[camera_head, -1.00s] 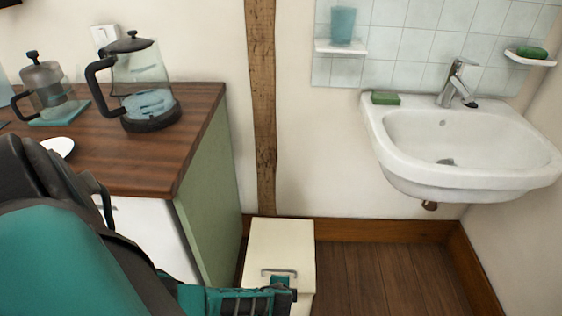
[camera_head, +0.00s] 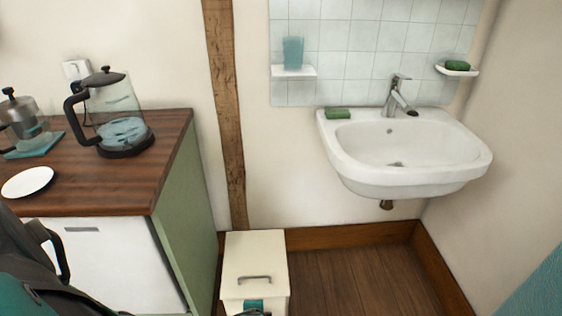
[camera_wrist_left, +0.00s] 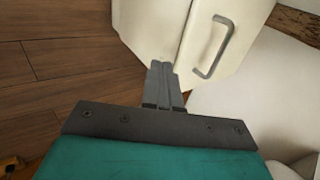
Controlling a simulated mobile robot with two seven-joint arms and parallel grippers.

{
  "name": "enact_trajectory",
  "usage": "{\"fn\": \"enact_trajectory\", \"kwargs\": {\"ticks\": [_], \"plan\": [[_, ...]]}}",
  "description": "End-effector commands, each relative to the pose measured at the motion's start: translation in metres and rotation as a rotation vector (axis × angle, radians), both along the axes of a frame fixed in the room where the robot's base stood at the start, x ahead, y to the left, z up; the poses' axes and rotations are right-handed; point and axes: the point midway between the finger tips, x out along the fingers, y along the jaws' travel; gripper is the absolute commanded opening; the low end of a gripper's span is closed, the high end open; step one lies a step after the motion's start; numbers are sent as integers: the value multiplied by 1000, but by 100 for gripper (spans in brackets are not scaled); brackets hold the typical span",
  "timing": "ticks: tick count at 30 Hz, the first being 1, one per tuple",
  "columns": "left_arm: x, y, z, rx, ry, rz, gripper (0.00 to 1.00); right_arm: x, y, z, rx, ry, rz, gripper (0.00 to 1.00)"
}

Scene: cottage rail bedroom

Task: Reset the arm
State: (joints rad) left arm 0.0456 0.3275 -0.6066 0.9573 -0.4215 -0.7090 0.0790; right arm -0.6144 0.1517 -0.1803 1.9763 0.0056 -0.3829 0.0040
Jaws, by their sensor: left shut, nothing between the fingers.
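My left gripper (camera_wrist_left: 162,85) shows in the left wrist view with its two grey fingers together and nothing between them. The fingertips are near a cream bin-like box (camera_wrist_left: 150,22) with a grey handle; I cannot tell whether they touch it. In the head view part of my left arm (camera_head: 35,280) shows at the lower left, and the gripper itself cannot be made out. My right gripper is in neither view.
The cream box (camera_head: 254,252) stands on the wooden floor (camera_head: 350,280) beside the green-sided counter (camera_head: 185,210). A glass kettle (camera_head: 122,120) and white plate (camera_head: 28,182) are on the counter. A white sink (camera_head: 400,180) hangs on the wall. Floor below it is clear.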

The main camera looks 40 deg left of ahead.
Motion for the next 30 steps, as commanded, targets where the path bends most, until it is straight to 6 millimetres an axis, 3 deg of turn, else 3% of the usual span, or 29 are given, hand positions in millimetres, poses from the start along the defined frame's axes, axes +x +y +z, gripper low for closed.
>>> {"fn": "enact_trajectory", "kwargs": {"ticks": [8,11,14,18,21,27,30], "plan": [[-2,-8,2,-27,-6,2,0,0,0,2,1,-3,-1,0],[-11,-36,8,-123,-27,15,0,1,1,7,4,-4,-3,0],[-22,-78,26,-284,-76,47,0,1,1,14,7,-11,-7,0],[-34,-127,75,-534,-183,121,0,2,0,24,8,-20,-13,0],[-39,-145,119,-682,-276,181,0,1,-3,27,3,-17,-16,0],[-42,-146,199,-865,-451,273,0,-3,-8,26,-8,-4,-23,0],[-43,-141,223,-905,-505,296,0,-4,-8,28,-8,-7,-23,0]]}}
